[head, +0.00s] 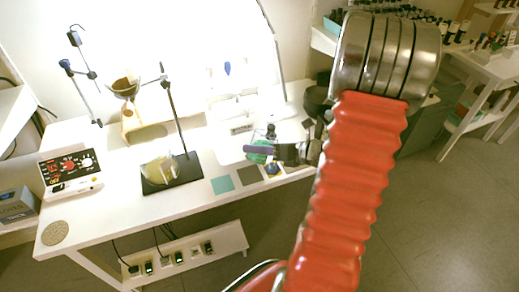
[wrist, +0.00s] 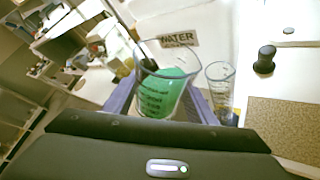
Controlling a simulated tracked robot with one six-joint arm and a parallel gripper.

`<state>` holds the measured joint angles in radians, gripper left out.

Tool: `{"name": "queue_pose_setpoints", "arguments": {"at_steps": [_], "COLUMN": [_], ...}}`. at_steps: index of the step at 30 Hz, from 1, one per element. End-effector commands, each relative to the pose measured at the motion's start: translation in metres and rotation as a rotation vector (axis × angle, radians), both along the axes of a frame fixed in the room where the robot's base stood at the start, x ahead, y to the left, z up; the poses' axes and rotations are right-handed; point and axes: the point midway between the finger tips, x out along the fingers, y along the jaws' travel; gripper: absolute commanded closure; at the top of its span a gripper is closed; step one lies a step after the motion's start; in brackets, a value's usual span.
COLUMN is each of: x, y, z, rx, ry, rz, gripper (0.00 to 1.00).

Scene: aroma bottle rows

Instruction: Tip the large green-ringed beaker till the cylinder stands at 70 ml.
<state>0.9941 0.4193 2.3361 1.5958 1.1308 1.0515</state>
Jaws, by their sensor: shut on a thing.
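In the wrist view, the large clear beaker (wrist: 167,82) stands between the purple fingers of my gripper (wrist: 160,97). Green fills much of its visible wall, with dark printed marks on it; I cannot tell ring from liquid there. My gripper is shut on the beaker. A narrower clear measuring cylinder (wrist: 220,88) is just right of the beaker, with printed marks and some yellowish colour low down. Its level cannot be read. In the head view my gripper (head: 258,150) is over the table's right part, with green beside its purple finger.
A WATER label (wrist: 179,39) is beyond the beaker. A black knob-like object (wrist: 265,59) is to the right. In the head view, a round flask (head: 160,170) stands by a stand with a dark base (head: 172,184), and a control box (head: 69,170) is at the left.

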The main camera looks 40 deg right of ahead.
Motion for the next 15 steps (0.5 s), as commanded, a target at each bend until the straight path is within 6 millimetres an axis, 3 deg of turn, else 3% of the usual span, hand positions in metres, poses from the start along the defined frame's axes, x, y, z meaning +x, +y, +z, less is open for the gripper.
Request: {"name": "queue_pose_setpoints", "arguments": {"at_steps": [15], "x": [0.0006], "y": [-0.0017], "z": [0.0057], "rx": [0.019], "ry": [0.003], "rz": [0.000], "gripper": [0.78]}}
